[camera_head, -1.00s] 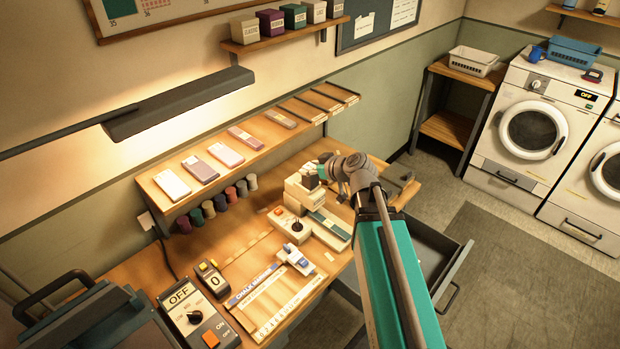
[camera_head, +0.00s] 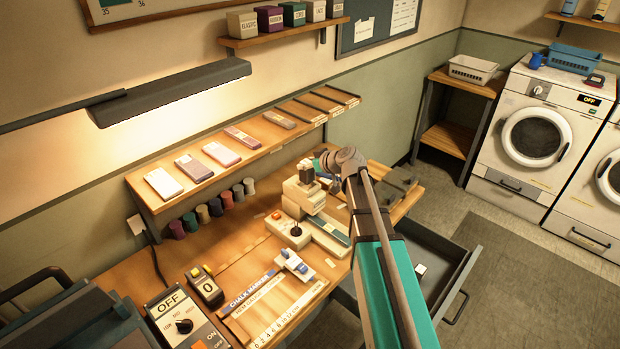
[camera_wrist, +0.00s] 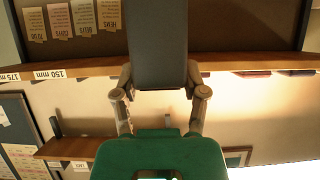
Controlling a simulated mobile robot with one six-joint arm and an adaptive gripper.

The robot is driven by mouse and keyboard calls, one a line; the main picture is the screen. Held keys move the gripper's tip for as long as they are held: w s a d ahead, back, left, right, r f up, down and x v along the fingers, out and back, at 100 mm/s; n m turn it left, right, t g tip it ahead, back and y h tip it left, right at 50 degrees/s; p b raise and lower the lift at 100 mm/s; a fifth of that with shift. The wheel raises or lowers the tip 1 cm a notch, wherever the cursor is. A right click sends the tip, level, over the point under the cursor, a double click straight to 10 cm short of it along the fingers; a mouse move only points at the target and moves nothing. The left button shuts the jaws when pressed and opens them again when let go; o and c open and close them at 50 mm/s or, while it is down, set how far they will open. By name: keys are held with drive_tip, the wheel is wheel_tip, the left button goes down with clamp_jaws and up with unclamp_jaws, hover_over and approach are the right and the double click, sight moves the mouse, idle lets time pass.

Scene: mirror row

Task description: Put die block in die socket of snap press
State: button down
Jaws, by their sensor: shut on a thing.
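The snap press (camera_head: 296,205), a cream machine with a black knob on its front part, stands near the right part of the wooden bench in the head view. My gripper (camera_head: 320,168) is beside the press's upper part, partly hidden by my own wrist. In the wrist view my gripper's fingers (camera_wrist: 160,92) are shut on a dark grey block (camera_wrist: 160,45), apparently the die block, which sticks out past them. A dark block-like shape at the top of the press cannot be told apart clearly from the held block. The die socket is not clearly visible.
A slanted shelf (camera_head: 140,187) with phone-like slabs runs above the bench, with thread spools under it. A lamp (camera_head: 175,92) hangs over it. Dark grey pieces (camera_head: 400,182) lie right of my wrist. An open drawer (camera_head: 440,275) juts from the bench's right side.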

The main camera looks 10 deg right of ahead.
sight(313, 171)
drive_tip(key=shift+w+f, duration=0.2)
drive_tip(key=shift+f, duration=0.05)
drive_tip(key=shift+w+f+b, duration=0.5)
drive_tip(key=shift+f+b, duration=0.15)
drive_tip(key=shift+b, duration=0.1)
drive_tip(key=shift+f+b, duration=1.35)
drive_tip(key=shift+f, duration=0.05)
drive_tip(key=shift+s+f, duration=0.1)
drive_tip(key=shift+c, duration=0.6)
unclamp_jaws()
drive_tip(key=shift+s+d+r+p, duration=0.3)
drive_tip(key=shift+s+r+p, duration=0.05)
drive_tip(key=shift+r, duration=0.15)
drive_tip(key=p+v, duration=0.5)
drive_tip(key=v, duration=0.6)
